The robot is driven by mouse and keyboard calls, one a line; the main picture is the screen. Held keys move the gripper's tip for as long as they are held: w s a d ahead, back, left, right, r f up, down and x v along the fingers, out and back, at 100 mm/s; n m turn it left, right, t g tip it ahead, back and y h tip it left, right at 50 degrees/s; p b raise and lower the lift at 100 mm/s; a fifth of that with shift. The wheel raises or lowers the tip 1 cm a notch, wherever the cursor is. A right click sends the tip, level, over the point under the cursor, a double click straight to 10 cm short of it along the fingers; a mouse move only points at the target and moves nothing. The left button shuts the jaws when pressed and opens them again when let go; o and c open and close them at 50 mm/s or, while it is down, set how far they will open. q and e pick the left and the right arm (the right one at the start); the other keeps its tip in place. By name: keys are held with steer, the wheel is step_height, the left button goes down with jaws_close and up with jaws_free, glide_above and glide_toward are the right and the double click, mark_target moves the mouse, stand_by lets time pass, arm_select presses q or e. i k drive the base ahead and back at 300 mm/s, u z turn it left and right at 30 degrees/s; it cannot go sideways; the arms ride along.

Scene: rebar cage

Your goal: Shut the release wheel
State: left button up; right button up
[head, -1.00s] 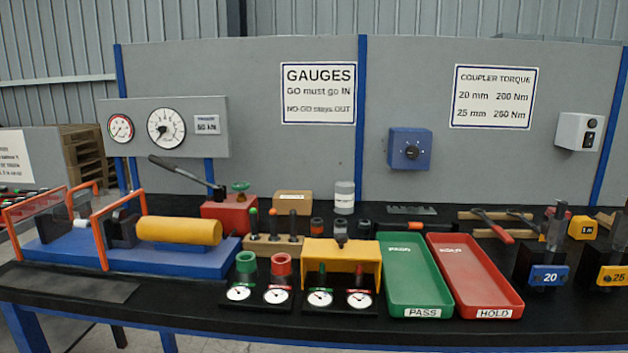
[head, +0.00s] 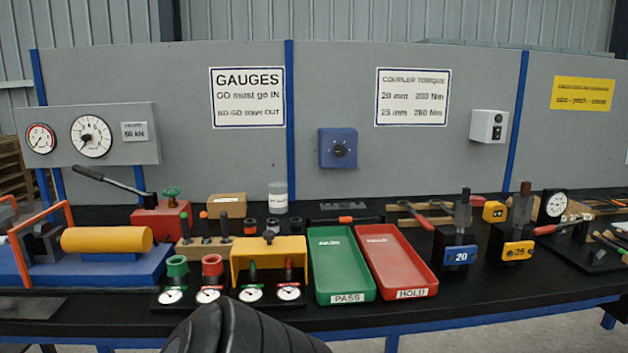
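The release wheel is the small green handwheel (head: 171,192) on top of the red pump block (head: 160,217), at the left back of the bench. A long dark pump lever (head: 113,184) slants up to the left from the block. I cannot tell from here how far the wheel is turned. A dark, rounded part of my own arm shows at the bottom middle, well in front of the wheel. Neither gripper's fingers show.
A yellow cylinder (head: 106,240) on a blue base and an orange guard frame (head: 40,240) stand left of the block. Gauge plugs in a wooden rack (head: 203,247), a yellow cover (head: 268,262), a green tray (head: 340,268) and a red tray (head: 402,265) fill the front.

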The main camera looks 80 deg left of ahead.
mark_target(173, 191)
steer(key=z, duration=0.1)
steer(key=k, duration=1.8)
steer(key=u, duration=1.35)
